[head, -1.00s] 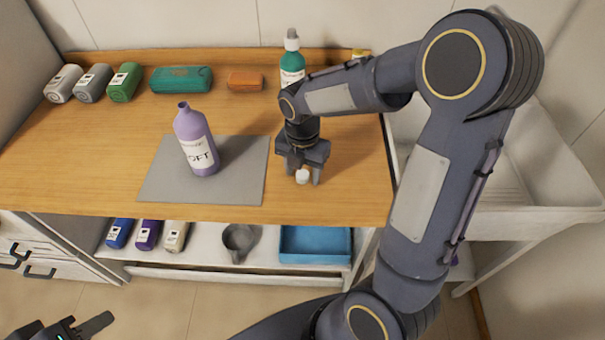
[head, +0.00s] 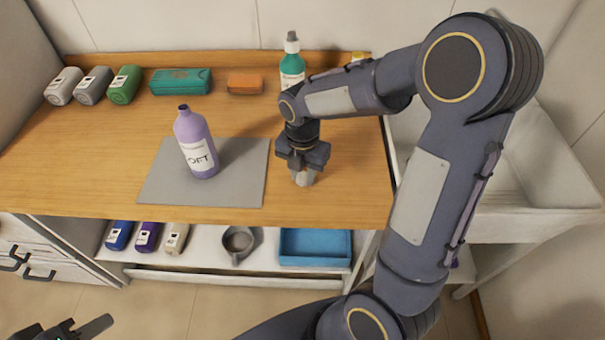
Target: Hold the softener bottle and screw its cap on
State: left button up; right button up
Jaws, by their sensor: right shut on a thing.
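The purple softener bottle (head: 195,146) stands upright on the grey mat (head: 165,192), its open dark neck uncapped. My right gripper (head: 303,178) points down over the wooden counter, right of the mat, and is shut on the small white cap. The fingers hide most of the cap. My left gripper (head: 85,330) is at the bottom left corner, partly out of frame, low and away from the bottle; its jaw state is unclear.
A teal bottle (head: 292,68) stands behind my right arm. Rolled towels (head: 125,84), a teal case (head: 181,81) and an orange box (head: 245,83) line the back. A white sink is at right.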

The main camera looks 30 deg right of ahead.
aim_at(304, 177)
jog(key=shift+r, duration=0.6)
jog(key=r, duration=0.2)
jog(key=shift+s+r, duration=0.2)
jog(key=shift+r, duration=0.1)
jog(key=s+d+r, duration=0.1)
jog(key=s+r, duration=0.3)
jog(key=s, duration=0.2)
jog(key=s+d+r+b, duration=0.1)
jog(key=s+r, duration=0.4)
jog(key=s, duration=0.2)
jog(key=shift+s, duration=0.25)
jog(key=shift+w+d, duration=0.1)
